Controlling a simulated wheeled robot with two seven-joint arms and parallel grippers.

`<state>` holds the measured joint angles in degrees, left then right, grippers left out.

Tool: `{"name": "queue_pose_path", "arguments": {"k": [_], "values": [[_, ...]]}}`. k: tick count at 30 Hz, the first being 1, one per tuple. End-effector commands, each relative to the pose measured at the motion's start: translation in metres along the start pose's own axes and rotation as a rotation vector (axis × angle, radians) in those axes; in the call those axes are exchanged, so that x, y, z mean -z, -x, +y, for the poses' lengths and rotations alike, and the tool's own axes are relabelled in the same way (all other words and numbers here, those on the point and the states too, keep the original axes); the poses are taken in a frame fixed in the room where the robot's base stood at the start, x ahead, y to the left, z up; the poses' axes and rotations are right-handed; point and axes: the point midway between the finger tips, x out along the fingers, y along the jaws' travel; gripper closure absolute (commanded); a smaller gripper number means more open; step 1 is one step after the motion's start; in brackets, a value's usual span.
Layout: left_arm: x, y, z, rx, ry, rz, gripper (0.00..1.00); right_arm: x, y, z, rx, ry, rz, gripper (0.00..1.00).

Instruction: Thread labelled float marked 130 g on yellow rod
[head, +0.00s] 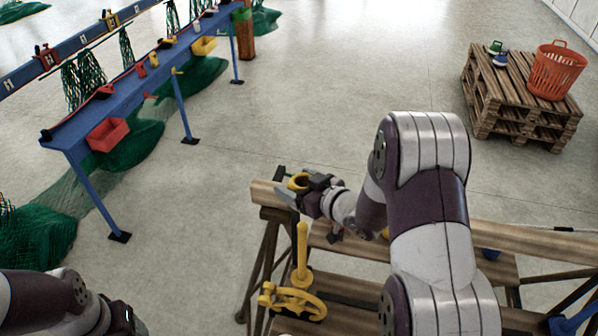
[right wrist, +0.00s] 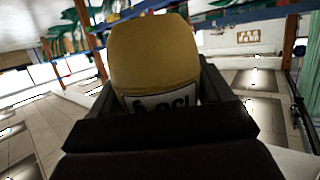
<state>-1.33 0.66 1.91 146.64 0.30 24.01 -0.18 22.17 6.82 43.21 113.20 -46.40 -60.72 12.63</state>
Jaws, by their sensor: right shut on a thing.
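My right gripper (head: 306,190) is shut on a yellow float (head: 298,180), held near the left end of the wooden bench. In the right wrist view the float (right wrist: 155,55) fills the space between the fingers. Its white label (right wrist: 163,102) is upside down and partly hidden by the gripper, so I cannot read it fully. The yellow rod (head: 302,248) stands upright on the bench, nearer to me than the float and apart from it. My left arm is at the bottom left; its gripper (head: 128,320) is only partly in view, and its fingers are unclear.
A blue rack (head: 130,88) with nets and trays stands at the back left. A pallet stack (head: 515,100) bears an orange basket (head: 556,72). The floor between is clear.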

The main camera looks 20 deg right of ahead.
Motion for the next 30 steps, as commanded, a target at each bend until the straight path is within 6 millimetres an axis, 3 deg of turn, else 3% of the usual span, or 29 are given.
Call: {"name": "queue_pose_path", "arguments": {"k": [30], "values": [[-0.01,-0.08,0.0,0.0,0.0,0.0,0.31,-0.09,-0.028,0.0,0.0,0.0,0.0,0.53]]}}
